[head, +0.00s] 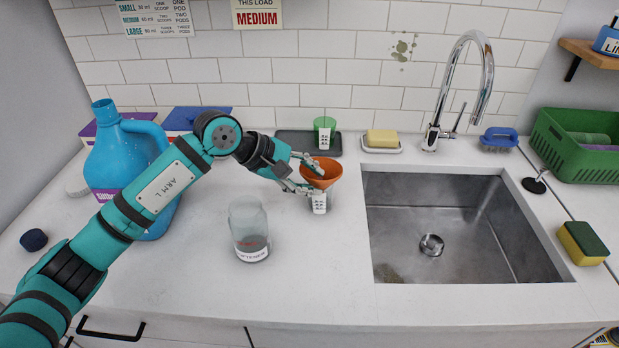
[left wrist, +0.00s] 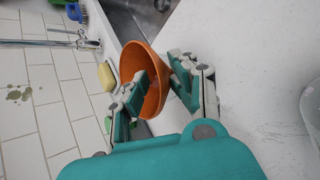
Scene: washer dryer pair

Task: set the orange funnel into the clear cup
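In the left wrist view the fingers (left wrist: 157,72) close in on both sides of the wall of the funnel (left wrist: 133,62). My right gripper is not in view.
A glass jar (head: 248,228) stands front left of the funnel. A blue jug (head: 118,155) stands at left. A green cup (head: 325,130) is on a dark tray behind. The counter in front is clear.

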